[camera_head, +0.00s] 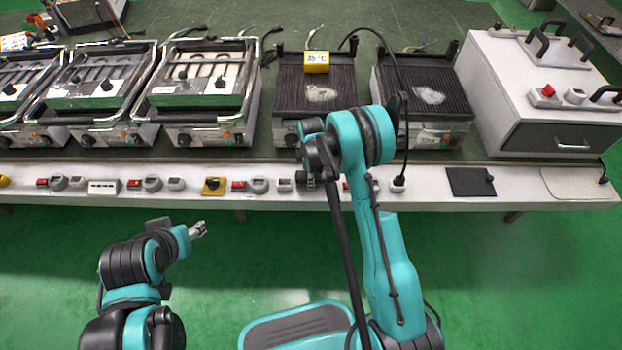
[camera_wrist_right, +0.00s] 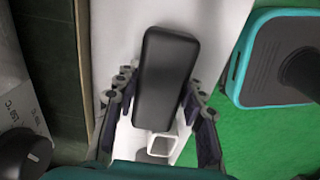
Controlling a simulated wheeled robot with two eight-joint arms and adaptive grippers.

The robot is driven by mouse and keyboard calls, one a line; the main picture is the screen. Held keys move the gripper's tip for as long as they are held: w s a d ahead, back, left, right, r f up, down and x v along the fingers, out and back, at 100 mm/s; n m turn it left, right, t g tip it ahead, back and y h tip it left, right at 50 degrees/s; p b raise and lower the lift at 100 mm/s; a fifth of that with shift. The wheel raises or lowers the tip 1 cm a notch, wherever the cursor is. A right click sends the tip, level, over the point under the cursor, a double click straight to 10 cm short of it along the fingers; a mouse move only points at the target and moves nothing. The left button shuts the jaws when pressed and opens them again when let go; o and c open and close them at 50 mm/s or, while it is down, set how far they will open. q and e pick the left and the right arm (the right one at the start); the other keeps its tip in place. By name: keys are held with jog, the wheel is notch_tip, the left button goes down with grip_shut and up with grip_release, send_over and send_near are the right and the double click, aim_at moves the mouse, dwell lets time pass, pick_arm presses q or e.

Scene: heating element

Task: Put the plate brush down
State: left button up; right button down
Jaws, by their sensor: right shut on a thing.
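My right gripper (camera_head: 310,182) is over the white front strip of the workbench, in front of the heating plates. In the right wrist view its fingers (camera_wrist_right: 160,115) are shut on a black, rounded block, which I take to be the plate brush (camera_wrist_right: 168,75). A pale square piece shows just below the block between the fingers. In the head view the brush is mostly hidden by my right arm, and I cannot tell whether it touches the strip. My left gripper (camera_head: 198,230) hangs empty over the green floor, away from the bench; its finger opening is too small to judge.
The white strip (camera_head: 400,203) carries several switches and knobs, a black square pad (camera_head: 471,182) and a pale board (camera_head: 575,182) at the right. Cables run near my right arm.

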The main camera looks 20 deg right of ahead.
jog(key=shift+f, duration=0.2)
jog(key=shift+s+f, duration=0.25)
jog(key=c, duration=0.9)
grip_release()
jog(key=shift+f, duration=0.15)
jog(key=shift+w+f, duration=0.15)
